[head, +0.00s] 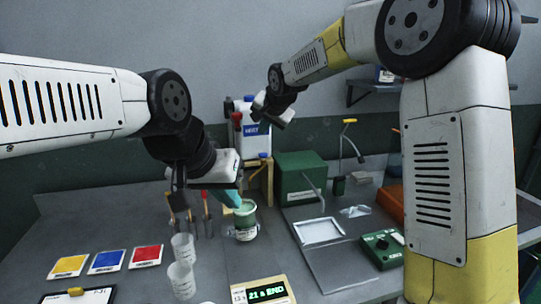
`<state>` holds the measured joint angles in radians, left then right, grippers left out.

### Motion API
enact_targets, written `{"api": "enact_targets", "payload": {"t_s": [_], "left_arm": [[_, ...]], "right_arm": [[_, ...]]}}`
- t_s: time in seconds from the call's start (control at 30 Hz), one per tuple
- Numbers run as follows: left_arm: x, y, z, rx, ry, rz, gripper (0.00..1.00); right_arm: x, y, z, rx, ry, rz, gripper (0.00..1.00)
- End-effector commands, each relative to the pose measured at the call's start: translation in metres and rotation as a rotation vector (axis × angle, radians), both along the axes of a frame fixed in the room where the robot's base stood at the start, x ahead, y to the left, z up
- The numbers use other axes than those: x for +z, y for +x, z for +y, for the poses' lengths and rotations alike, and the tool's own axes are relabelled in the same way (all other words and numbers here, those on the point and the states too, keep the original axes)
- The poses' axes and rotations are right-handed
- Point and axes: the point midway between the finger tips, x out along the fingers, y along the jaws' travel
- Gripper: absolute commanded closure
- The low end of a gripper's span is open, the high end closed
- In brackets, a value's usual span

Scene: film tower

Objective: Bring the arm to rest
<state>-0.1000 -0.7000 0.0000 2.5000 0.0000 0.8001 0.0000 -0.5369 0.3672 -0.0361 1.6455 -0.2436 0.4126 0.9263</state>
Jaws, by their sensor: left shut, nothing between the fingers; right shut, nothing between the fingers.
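My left arm comes in from the left, and its gripper (222,180) hangs over the bench, shut and empty. My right arm rises at the right and reaches left across the back, high up. Its gripper (273,108) is small in the view, shut and empty, in front of the wall near a white container (256,138).
Clear cups (181,279) stand at the front. Yellow, blue and red cards (107,261) lie left. A lit display (262,293) is at front centre. A green box (300,177), a white tray (318,231) and a green control box (381,248) are right. The bench's left back is bare.

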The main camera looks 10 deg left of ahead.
Motion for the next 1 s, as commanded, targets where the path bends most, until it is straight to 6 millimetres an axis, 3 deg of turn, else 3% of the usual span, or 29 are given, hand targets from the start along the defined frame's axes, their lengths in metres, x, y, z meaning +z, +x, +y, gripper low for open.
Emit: {"api": "enact_targets", "payload": {"t_s": [0.27, 0.37, 0.47, 0.7, 1.0], "left_arm": [[0.000, 0.000, 0.000, 0.000, 0.000, 0.000, 1.00], [0.000, 0.000, 0.000, 0.000, 0.000, 0.000, 1.00], [0.000, 0.000, 0.000, 0.000, 0.000, 0.000, 1.00], [0.000, 0.000, 0.000, 0.000, 0.000, 0.000, 1.00], [0.000, 0.000, 0.000, 0.000, 0.000, 0.000, 1.00]], "right_arm": [[0.002, -0.002, -0.006, -0.001, -0.004, 0.000, 1.00], [0.010, -0.012, -0.026, 0.000, -0.021, 0.000, 1.00], [0.021, -0.033, -0.063, 0.007, -0.055, 0.002, 1.00], [0.035, -0.113, -0.158, 0.049, -0.160, 0.018, 1.00], [0.019, -0.232, -0.239, 0.129, -0.276, 0.046, 1.00]]}}
